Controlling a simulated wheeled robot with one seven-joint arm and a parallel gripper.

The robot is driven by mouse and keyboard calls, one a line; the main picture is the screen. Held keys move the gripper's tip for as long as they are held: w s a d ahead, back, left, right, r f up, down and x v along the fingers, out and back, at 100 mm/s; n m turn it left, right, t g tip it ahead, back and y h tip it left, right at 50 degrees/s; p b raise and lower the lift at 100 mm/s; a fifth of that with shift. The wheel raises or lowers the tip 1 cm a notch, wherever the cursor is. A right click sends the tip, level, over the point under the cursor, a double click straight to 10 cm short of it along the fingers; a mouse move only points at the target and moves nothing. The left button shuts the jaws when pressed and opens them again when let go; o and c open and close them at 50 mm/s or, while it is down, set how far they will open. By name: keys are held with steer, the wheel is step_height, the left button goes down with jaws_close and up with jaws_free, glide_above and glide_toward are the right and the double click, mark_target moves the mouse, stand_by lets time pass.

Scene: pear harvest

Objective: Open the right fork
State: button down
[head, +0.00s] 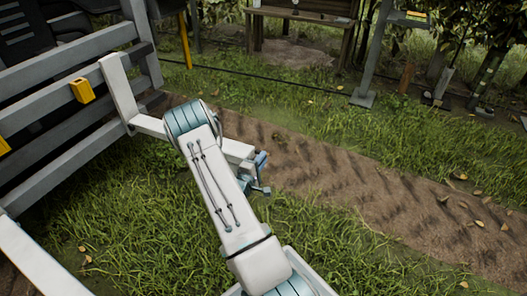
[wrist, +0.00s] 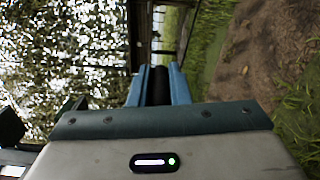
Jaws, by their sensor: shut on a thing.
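My gripper (head: 260,174) is at the end of my arm, over the grass beside the dirt path, and is partly hidden by the arm in the head view. In the wrist view its two blue fingers (wrist: 157,73) are shut on a dark, rounded thing (wrist: 157,88). The far end of this thing and what it joins are hidden or too small to tell. I cannot make out a right fork for certain in either view.
A grey railed structure (head: 62,60) with a yellow block (head: 82,90) stands at left. A bare dirt path (head: 345,190) runs to the right. A wooden bench (head: 300,16) and a grey post (head: 376,55) stand at the back. Grass in front is clear.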

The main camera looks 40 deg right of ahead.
steer(key=shift+f, duration=1.1)
steer(key=shift+a, duration=0.1)
steer(key=c, duration=1.4)
jaws_free()
steer(key=shift+o, duration=0.2)
steer(key=shift+s+d, duration=0.15)
steer(key=shift+d, duration=0.1)
steer(key=shift+a, duration=0.1)
steer(key=p+v, duration=0.4)
steer(key=v, duration=1)
steer(key=shift+p, duration=0.3)
